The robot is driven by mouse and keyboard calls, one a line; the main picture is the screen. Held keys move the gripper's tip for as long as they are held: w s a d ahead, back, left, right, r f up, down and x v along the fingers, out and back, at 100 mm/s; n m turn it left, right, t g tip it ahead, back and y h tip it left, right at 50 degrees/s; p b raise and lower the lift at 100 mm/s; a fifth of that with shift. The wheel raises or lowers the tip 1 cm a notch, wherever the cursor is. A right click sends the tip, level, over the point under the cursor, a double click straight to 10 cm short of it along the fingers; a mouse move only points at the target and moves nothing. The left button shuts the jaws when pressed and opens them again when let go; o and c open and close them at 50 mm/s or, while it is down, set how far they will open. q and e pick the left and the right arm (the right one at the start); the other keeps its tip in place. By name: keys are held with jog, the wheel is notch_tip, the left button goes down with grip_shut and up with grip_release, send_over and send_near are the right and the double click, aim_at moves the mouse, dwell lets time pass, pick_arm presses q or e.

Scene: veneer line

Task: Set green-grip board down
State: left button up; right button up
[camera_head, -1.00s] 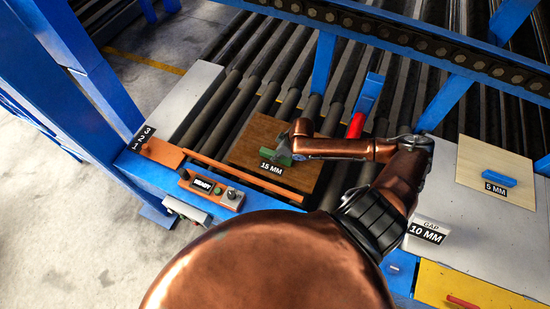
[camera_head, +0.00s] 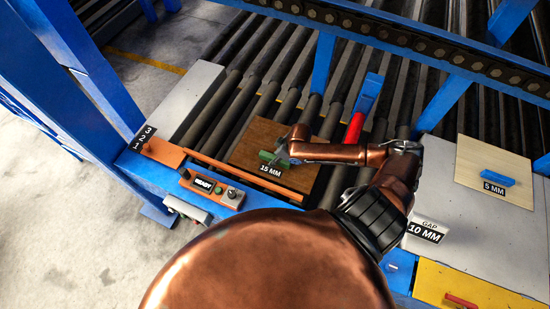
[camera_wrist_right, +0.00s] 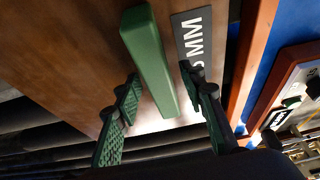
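The brown wood board (camera_head: 252,140) with a green grip (camera_head: 268,155) and a 15 MM label (camera_head: 270,170) lies flat over the dark rollers, behind the orange rail. My right gripper (camera_head: 284,158) is at the green grip. In the right wrist view its two fingers (camera_wrist_right: 163,95) straddle the green grip (camera_wrist_right: 148,55), one on each side, with visible gaps. The gripper looks open. The board's wood face (camera_wrist_right: 60,50) fills much of that view. Whether the whole underside touches the rollers is hidden. My left gripper is not in view.
An orange rail (camera_head: 245,175) and a READY control box (camera_head: 213,188) stand in front of the board. A red bar (camera_head: 354,130) is to its right. A pale 5 MM board (camera_head: 490,160) with a blue grip and a 10 MM gap sign (camera_head: 425,232) are at the right.

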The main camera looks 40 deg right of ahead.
jog(key=b+v, duration=0.1)
jog(key=v, duration=1.1)
